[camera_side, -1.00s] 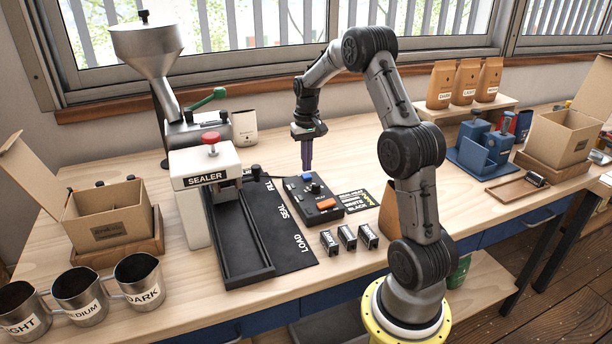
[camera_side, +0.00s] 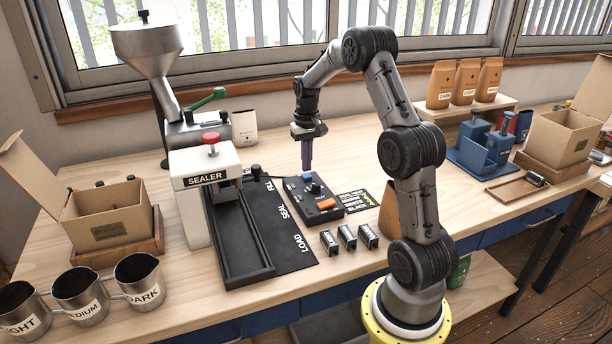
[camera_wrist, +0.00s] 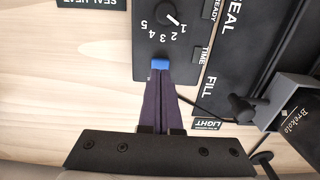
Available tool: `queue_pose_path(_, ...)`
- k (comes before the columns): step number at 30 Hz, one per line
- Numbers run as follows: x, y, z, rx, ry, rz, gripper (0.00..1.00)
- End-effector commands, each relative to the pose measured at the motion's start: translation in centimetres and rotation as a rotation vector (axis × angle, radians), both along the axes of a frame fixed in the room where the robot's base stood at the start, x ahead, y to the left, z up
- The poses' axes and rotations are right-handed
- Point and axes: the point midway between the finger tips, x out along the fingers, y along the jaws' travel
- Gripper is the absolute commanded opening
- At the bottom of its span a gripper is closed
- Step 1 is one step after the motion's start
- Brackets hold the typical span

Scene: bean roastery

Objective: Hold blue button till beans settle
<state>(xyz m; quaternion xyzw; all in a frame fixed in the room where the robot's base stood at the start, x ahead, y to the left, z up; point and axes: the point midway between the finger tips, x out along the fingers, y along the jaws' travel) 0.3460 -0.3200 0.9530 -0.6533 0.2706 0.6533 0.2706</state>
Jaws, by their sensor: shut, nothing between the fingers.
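The blue button (camera_side: 306,176) sits at the back of the black control box (camera_side: 327,208), beside a dial. In the wrist view, the button (camera_wrist: 160,63) is right at the tips of my purple fingers. My gripper (camera_side: 307,169) points down over it with its fingers shut together and empty. The fingertips (camera_wrist: 160,74) partly cover the near side of the button. I cannot tell whether they press it down. The steel hopper (camera_side: 146,50) stands at the back left; no beans are visible.
The white sealer (camera_side: 205,200) and black track (camera_side: 240,245) stand left of the box. Several small labelled blocks (camera_side: 347,238) lie in front. Steel cups (camera_side: 138,280) stand at front left. A dark knob (camera_wrist: 241,106) is right of my fingers in the wrist view.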

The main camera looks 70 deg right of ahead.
Motion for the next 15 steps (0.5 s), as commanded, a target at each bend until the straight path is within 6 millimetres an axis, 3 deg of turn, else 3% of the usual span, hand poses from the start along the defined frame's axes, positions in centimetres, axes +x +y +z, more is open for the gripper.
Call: queue_pose_path(15,-0.01,0.01,-0.68,0.001,0.001,0.0,0.0)
